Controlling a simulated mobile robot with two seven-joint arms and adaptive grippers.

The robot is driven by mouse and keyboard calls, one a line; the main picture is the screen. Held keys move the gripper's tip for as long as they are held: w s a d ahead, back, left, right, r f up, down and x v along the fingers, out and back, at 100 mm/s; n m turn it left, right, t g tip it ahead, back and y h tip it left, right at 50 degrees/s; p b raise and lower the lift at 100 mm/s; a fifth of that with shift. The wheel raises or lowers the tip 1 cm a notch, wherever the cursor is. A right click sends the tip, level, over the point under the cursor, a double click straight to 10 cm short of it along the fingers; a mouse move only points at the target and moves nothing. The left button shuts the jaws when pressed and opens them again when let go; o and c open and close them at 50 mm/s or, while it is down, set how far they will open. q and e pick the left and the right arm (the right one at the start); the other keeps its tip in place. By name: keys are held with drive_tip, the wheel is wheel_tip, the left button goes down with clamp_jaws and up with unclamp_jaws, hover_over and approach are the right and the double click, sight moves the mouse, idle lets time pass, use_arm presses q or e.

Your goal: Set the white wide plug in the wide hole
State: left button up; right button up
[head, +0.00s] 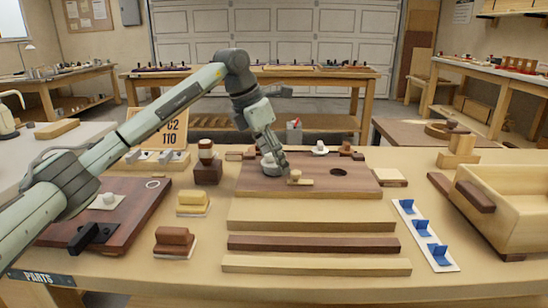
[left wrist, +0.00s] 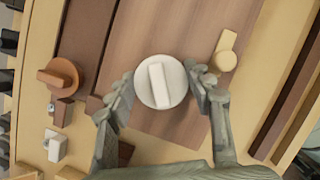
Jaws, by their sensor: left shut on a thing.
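The white wide plug (left wrist: 160,82) is a round disc with a raised bar handle. My left gripper (head: 274,168) is shut on it, with one finger on each side of the disc in the left wrist view. In the head view the white plug (head: 268,163) is at the left part of the brown board (head: 255,187), partly behind the fingers. I cannot tell whether it rests on the board, is in a hole or hangs just above. A dark round hole (head: 338,172) shows at the board's right. My right gripper is not in view.
A light wood turning piece (head: 299,179) lies beside the plug; it also shows in the left wrist view (left wrist: 225,52). Another white knob (head: 320,149) stands behind the board. Brown blocks (head: 174,240) stand left, a wooden bin (head: 510,210) right.

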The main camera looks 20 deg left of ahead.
use_arm(q)
drive_tip(key=shift+f, duration=0.35)
drive_tip(key=o, duration=0.9)
drive_tip(key=shift+o, duration=0.3)
drive_tip(key=o, duration=0.4)
drive_tip(key=shift+r+p, duration=2.8)
drive_tip(key=shift+r, duration=1)
drive_tip(key=shift+f, duration=0.15)
